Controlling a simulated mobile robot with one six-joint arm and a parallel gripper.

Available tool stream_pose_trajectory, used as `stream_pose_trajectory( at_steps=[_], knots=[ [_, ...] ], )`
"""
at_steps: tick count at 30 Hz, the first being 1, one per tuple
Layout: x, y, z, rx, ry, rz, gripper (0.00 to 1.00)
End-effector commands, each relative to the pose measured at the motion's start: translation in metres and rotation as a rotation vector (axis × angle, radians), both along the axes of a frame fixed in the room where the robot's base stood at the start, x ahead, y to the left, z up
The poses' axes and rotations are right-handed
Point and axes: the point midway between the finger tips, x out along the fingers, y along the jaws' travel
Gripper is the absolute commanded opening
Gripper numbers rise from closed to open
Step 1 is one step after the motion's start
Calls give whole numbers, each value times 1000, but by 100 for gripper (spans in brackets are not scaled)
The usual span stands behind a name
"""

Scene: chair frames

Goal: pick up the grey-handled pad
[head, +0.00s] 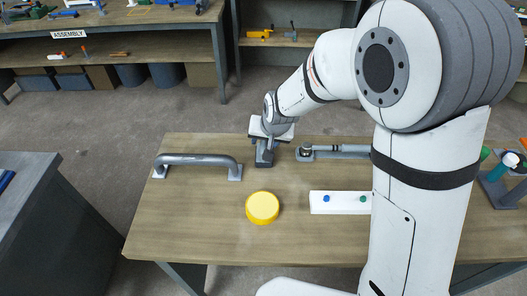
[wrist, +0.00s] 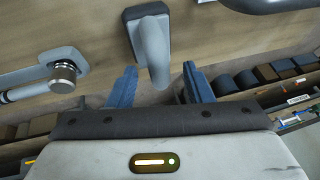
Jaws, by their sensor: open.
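The grey-handled pad shows in the wrist view as a rounded grey handle (wrist: 152,52) rising toward the camera from a small flat grey base. My gripper (wrist: 161,85) is open. Its two blue-grey fingers stand on either side of the handle's near end, with a visible gap at each side. In the head view my gripper (head: 264,150) is low over the back middle of the wooden table, and it largely hides the pad there.
A grey bar handle (head: 197,160) is fixed left of my gripper. A grey lever (head: 340,149) with a metal knob lies close on the right. A yellow disc (head: 262,207) and a white block (head: 342,203) with blue and green buttons are nearer the front. The front left tabletop is clear.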

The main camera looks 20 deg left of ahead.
Motion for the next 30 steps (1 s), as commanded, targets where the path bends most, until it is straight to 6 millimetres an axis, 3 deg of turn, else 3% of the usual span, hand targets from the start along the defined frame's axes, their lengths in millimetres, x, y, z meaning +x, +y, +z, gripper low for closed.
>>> stream_pose_trajectory(
  at_steps=[6,14,30],
  knots=[
    [8,5,-20,-1,1,0,46],
    [9,6,-21,0,0,-1,46],
    [9,5,-21,0,0,-2,2]
  ],
)
